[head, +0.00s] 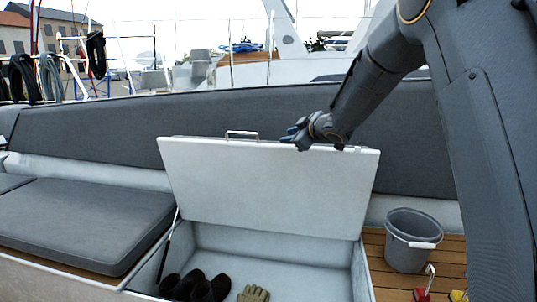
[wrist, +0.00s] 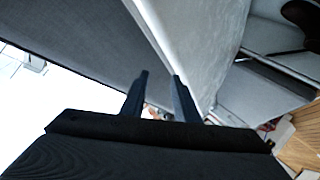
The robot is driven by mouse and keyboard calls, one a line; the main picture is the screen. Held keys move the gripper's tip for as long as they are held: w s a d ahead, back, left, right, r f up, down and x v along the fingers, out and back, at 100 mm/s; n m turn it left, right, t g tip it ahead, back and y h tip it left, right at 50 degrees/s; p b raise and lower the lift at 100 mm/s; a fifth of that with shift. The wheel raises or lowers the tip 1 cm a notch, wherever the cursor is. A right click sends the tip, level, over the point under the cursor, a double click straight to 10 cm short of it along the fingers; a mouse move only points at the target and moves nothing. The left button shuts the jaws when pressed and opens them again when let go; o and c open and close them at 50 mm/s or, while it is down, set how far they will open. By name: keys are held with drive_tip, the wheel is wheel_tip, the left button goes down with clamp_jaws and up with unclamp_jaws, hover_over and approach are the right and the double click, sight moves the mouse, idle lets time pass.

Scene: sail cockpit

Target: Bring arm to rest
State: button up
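My arm reaches in from the upper right in the head view. My gripper (head: 293,135) is at the top edge of a raised white locker lid (head: 265,190), right of the lid's handle (head: 242,134). In the wrist view, the two dark fingers (wrist: 159,75) stand apart with nothing seen between them. The lid (wrist: 205,45) runs past the right finger there. I cannot tell whether a finger touches it.
The open locker (head: 270,243) holds dark shoes (head: 195,287) and gloves (head: 253,293). A grey bucket (head: 410,240) stands on the wooden deck at the right. A grey seat cushion (head: 85,222) lies at the left, and a long grey backrest (head: 110,125) runs behind the lid.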

drive_tip(key=s+d+f+m+g+h, duration=0.3)
drive_tip(key=s+d+f+m+h, duration=0.25)
drive_tip(key=s, duration=0.55)
drive_tip(key=s+d+f+m+g+h, duration=0.2)
drive_tip(key=s+d+f+m, duration=0.2)
drive_tip(key=s+d+f, duration=0.55)
drive_tip(key=s+a+f+m+g, duration=0.1)
drive_tip(key=s+m+g, duration=0.1)
drive_tip(key=s, duration=1.3)
drive_tip(key=s+a+f+m+g+p, duration=0.1)
drive_tip(key=s+g, duration=0.4)
drive_tip(key=s, duration=0.9)
drive_tip(key=shift+s+a+f+m+y, duration=0.35)
drive_tip(key=shift+s+f+y, duration=0.1)
drive_tip(key=shift+f, duration=0.15)
